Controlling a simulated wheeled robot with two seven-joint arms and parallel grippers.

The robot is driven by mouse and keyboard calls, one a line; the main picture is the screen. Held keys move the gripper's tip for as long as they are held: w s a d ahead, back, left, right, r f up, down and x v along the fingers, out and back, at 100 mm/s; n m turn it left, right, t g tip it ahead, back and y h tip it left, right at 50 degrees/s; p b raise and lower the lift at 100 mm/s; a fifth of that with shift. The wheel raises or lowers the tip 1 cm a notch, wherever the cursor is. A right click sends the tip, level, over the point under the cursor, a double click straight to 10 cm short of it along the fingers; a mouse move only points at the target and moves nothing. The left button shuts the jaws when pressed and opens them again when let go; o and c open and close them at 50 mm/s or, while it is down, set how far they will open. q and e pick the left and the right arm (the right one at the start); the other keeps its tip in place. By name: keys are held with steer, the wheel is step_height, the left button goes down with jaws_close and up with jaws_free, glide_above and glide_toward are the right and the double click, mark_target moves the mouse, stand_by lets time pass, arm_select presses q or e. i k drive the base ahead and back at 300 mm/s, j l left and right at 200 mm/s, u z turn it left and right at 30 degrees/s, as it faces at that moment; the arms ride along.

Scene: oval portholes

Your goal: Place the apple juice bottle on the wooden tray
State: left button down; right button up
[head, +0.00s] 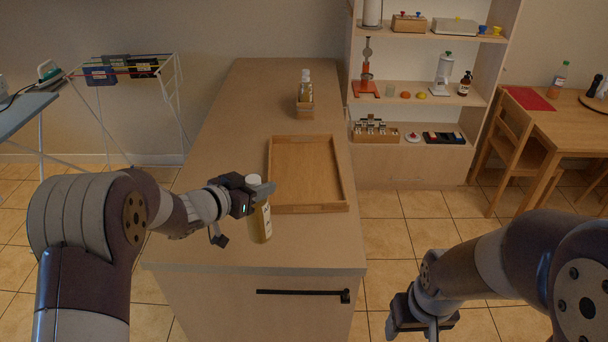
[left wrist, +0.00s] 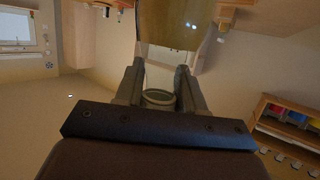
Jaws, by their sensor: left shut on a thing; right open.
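The apple juice bottle (head: 261,224), with yellow-amber contents and a white cap, is upright in my left gripper (head: 260,188). It is at the front left corner of the wooden tray (head: 308,171); I cannot tell whether its base touches the counter. In the left wrist view the bottle's amber body (left wrist: 176,22) shows beyond the fingers, which are closed around it. The tray is empty, with low raised rims, and lies on the counter. My right gripper (head: 424,326) is open and empty, low at the bottom right, apart from the counter.
A small wooden holder with bottles (head: 305,98) stands on the counter (head: 225,120) behind the tray. The counter's left side is clear. A shelf unit (head: 415,165) stands behind on the right, and a chair (head: 512,150) and a table (head: 560,125) are further right.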

mark_target(306, 185)
steer(key=i, duration=1)
